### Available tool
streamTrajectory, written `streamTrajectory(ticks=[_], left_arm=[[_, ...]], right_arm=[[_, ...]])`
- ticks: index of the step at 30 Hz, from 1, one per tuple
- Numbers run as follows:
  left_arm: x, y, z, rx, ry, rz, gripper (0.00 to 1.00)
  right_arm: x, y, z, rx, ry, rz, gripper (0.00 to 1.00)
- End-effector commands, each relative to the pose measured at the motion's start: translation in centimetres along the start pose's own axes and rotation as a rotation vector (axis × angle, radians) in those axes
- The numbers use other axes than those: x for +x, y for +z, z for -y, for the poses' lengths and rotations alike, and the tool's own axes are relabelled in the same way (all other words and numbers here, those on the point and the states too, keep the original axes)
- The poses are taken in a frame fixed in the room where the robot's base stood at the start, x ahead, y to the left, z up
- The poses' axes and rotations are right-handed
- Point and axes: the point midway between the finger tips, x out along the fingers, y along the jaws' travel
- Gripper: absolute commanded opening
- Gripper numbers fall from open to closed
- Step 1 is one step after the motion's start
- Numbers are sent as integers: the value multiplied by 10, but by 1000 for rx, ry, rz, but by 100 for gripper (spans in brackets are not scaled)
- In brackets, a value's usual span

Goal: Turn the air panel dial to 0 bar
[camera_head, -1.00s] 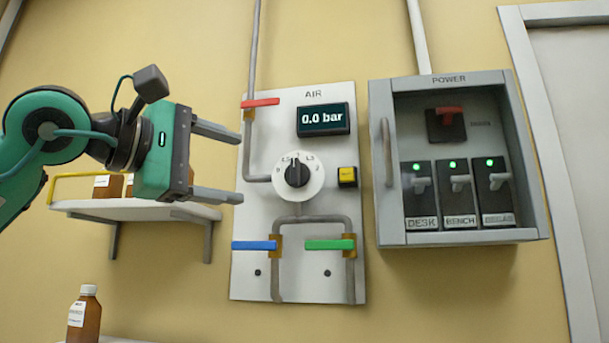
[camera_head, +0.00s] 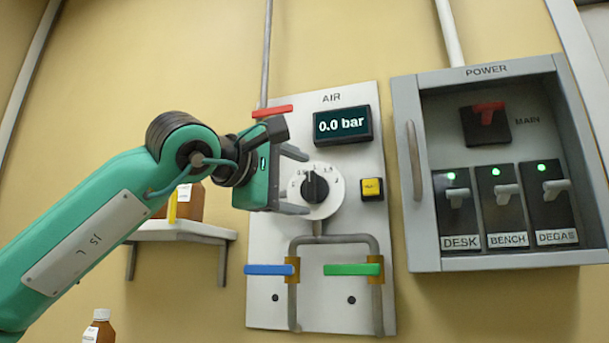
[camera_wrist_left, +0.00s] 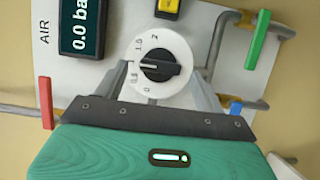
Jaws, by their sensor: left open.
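The air panel (camera_head: 360,105) is a white board on the wall. Its dial (camera_head: 316,188) has a black knob on a white face with number marks. The knob's pointer stands away from the 0 mark in the left wrist view, where the dial (camera_wrist_left: 160,66) also shows. The display (camera_head: 342,125) reads 0.0 bar. My left gripper (camera_head: 302,182) is open, at the left side of the dial in the head view. In the left wrist view its two fingers stand on either side of the dial, with nothing held. My right gripper is not in view.
A red lever (camera_head: 272,112), a blue lever (camera_head: 269,269), a green lever (camera_head: 352,269) and a yellow button (camera_head: 371,188) surround the dial. The power cabinet (camera_head: 405,190) stands to the right. A shelf (camera_head: 178,230) with a brown bottle is at the left.

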Motion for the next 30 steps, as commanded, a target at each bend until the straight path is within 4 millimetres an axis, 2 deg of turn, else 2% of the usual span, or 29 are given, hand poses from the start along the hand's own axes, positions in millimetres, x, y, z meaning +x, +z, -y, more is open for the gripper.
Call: streamTrajectory(ticks=[3, 6, 15, 16, 21, 23, 30], left_arm=[[14, 0, -1, -1, -2, 0, 71], [21, 0, 0, -1, -1, 0, 71], [23, 0, 1, 0, -1, 0, 71], [23, 0, 1, 0, -1, 0, 69], [23, 0, 1, 0, -1, 0, 36], [23, 0, 1, 0, -1, 0, 26], [23, 0, 3, -16, 6, 0, 26]], right_arm=[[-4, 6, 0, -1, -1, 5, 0], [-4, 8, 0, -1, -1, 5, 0], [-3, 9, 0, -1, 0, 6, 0], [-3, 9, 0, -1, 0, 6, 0], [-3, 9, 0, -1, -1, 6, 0], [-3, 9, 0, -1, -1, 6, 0], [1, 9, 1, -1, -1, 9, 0]])
